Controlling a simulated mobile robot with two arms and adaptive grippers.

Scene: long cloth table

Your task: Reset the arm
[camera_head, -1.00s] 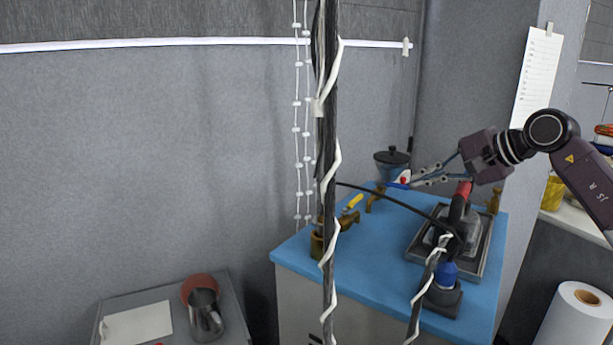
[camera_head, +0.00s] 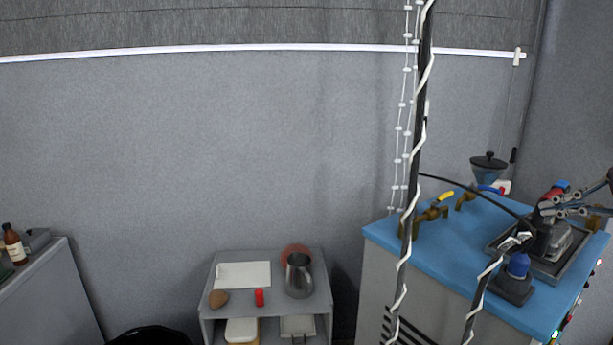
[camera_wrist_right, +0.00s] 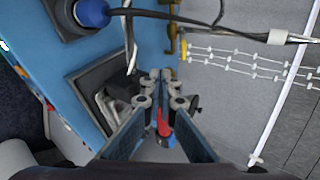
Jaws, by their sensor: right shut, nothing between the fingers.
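My right gripper (camera_head: 546,208) shows at the right edge of the head view, its linked metal fingers pointing left over the blue tabletop (camera_head: 452,248). In the right wrist view its fingers (camera_wrist_right: 160,76) are together and hold nothing. The fingers overlap the black and grey machine in its tray (camera_head: 552,262) in the picture; I see no clear contact. A red handle part (camera_wrist_right: 163,122) shows between the fingers' bases in the wrist view, beyond them. Most of my right arm is out of the head view. My left gripper is not in view.
A black pole wrapped in white cord (camera_head: 409,205) rises before the blue-topped cabinet. A blue-capped holder (camera_head: 516,280) and a dark-lidded grinder hopper (camera_head: 488,168) stand on it. A grey side table holds a metal pitcher (camera_head: 298,276) and a red item (camera_head: 259,297).

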